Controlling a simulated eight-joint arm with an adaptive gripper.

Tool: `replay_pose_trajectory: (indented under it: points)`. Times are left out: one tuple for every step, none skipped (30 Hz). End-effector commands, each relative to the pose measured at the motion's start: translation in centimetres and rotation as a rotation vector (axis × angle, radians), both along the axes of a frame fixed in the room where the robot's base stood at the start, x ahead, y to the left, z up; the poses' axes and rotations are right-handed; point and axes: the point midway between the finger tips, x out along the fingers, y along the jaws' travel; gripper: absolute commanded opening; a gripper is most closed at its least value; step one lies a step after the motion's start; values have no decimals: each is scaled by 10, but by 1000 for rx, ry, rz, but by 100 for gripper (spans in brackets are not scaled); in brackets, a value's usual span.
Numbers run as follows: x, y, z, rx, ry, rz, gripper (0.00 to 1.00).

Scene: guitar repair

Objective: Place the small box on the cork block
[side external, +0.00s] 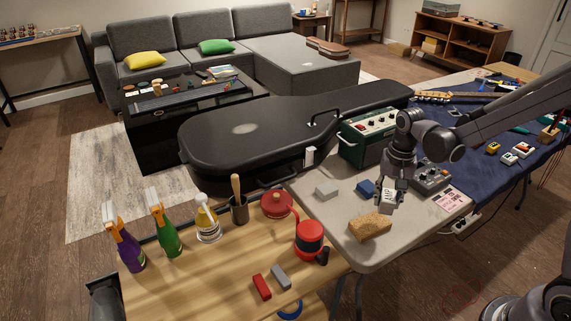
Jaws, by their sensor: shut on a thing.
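The tan cork block (369,229) lies on the front part of the grey table, near its edge. My gripper (389,203) is just behind and to the right of the cork block, pointing down. It is shut on a small light-grey box (387,201), which is partly covered by the fingers. The held box looks apart from the cork block, though I cannot tell its exact height above the table.
A blue block (365,187) and a whitish block (327,190) lie left of my gripper. A green amplifier (368,138) stands behind, and a grey pedal-like device (431,180) to the right. A wooden table (205,278) with bottles and a red mug adjoins in front.

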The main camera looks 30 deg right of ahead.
Motion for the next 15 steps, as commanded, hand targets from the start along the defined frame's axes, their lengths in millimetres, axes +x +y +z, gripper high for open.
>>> replay_pose_trajectory:
  points:
    - [5, 7, -5, 0, 0, 4, 3]
    - [8, 10, -8, 0, 0, 3, 3]
    - [10, 14, -10, 0, 0, 2, 3]
    - [12, 16, -12, 0, 0, 2, 3]
    - [13, 18, -13, 0, 0, 2, 3]
    - [14, 20, -15, 0, 0, 1, 3]
    - [15, 20, -15, 0, 0, 0, 3]
    - [15, 21, -17, 0, 0, -1, 3]
    - [16, 21, -19, 0, 0, -1, 3]
    - [16, 21, -22, 0, 0, -2, 3]
    - [16, 21, -25, 0, 0, -2, 3]
    - [16, 21, -30, 0, 0, -2, 3]
    - [16, 21, -35, 0, 0, -2, 3]
    - [16, 21, -39, 0, 0, -2, 3]
    - [16, 21, -44, 1, -1, -1, 3]
